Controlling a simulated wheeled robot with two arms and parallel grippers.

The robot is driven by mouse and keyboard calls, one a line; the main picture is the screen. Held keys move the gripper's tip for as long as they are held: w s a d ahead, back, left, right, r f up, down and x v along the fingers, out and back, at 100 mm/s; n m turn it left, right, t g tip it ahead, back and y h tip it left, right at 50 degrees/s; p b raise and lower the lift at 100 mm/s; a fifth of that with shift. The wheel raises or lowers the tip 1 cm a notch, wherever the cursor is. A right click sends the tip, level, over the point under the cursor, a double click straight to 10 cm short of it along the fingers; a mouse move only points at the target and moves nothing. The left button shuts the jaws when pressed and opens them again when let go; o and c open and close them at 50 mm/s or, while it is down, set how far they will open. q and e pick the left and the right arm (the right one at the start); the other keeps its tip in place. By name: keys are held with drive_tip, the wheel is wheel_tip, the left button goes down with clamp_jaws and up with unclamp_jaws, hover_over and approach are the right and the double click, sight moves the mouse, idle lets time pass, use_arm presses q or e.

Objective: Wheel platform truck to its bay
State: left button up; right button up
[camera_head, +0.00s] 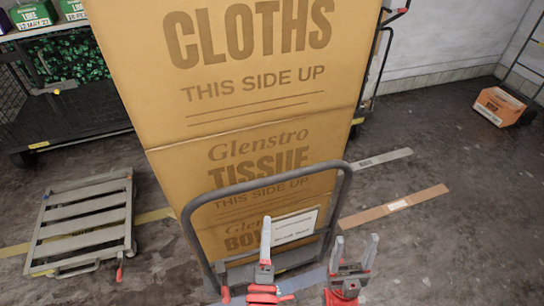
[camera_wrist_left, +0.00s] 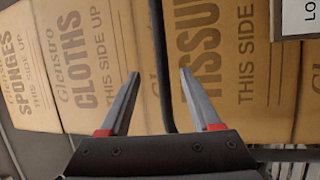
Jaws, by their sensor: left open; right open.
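The platform truck shows its grey hoop handle (camera_head: 268,183) nearest me, and it carries a tall stack of brown cartons (camera_head: 255,100) marked CLOTHS and TISSUE. Its deck is mostly hidden. My left gripper (camera_head: 265,225) is open, in front of the hoop's lower middle in the head view. In the left wrist view the open jaws (camera_wrist_left: 160,74) point at the cartons (camera_wrist_left: 90,50), and a dark handle tube (camera_wrist_left: 160,40) runs between the fingertips in the picture; I cannot tell its depth. My right gripper (camera_head: 355,250) is open and empty near the hoop's right leg.
A low grey slatted platform (camera_head: 85,222) lies on the floor at left. A dark mesh cage (camera_head: 65,110) stands behind it. Grey (camera_head: 383,158) and brown (camera_head: 395,206) floor strips lie at right. An orange carton (camera_head: 500,106) sits far right. The right-hand floor is mostly clear.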

use_arm(q)
drive_tip(key=w+d+r+p, duration=0.2)
drive_tip(key=w+p, duration=0.3)
drive_tip(key=w, duration=1.2)
drive_tip(key=shift+r+h, duration=0.4)
drive_tip(key=shift+r, duration=0.15)
drive_tip(key=shift+d, duration=0.1)
drive_tip(key=c, duration=1)
clamp_jaws()
drive_tip(key=shift+s+f, duration=0.1)
drive_tip(key=shift+f, duration=0.05)
